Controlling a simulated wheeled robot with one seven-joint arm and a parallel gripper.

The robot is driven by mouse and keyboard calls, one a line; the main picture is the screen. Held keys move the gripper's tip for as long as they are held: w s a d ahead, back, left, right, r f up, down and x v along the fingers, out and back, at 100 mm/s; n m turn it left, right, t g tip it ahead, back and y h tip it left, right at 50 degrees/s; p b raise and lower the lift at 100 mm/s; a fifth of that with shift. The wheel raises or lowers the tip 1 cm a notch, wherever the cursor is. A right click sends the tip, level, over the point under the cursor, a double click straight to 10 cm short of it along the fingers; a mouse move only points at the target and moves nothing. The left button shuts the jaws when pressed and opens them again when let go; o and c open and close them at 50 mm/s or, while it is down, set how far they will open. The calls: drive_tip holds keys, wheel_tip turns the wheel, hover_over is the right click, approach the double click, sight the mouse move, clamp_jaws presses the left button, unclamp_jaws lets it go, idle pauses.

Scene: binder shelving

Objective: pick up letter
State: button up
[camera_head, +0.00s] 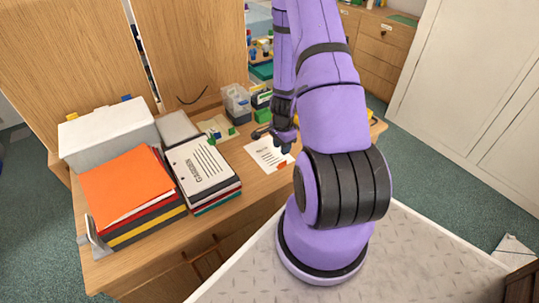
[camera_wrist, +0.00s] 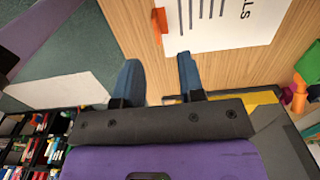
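The letter (camera_head: 262,152) is a white sheet with dark printed lines, lying flat on the wooden desk in the head view. It also shows at the top of the wrist view (camera_wrist: 228,25), partly cut off, with large letters ending in "LLS". A small orange piece (camera_wrist: 160,22) is at its edge. My gripper (camera_head: 284,146) is beside the letter's right side in the head view and covers part of that edge. In the wrist view my gripper (camera_wrist: 158,60) has its two blue-grey fingers apart, with nothing between them. The letter lies beyond the fingertips, apart from them.
Stacked binders and an orange folder (camera_head: 125,185) fill the desk's left part, beside a second stack with a printed sheet (camera_head: 201,165). A white box (camera_head: 108,137) and a clear container (camera_head: 237,100) stand behind. The desk edge drops to green carpet (camera_wrist: 45,50).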

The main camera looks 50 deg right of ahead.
sight(281, 167)
wheel_tip(281, 167, down, 3)
drive_tip(key=shift+f, duration=0.2)
drive_tip(key=shift+s+f, duration=0.15)
drive_tip(key=shift+f, duration=1.15)
drive_tip(key=shift+s+f, duration=0.1)
drive_tip(key=shift+f, duration=1.2)
clamp_jaws()
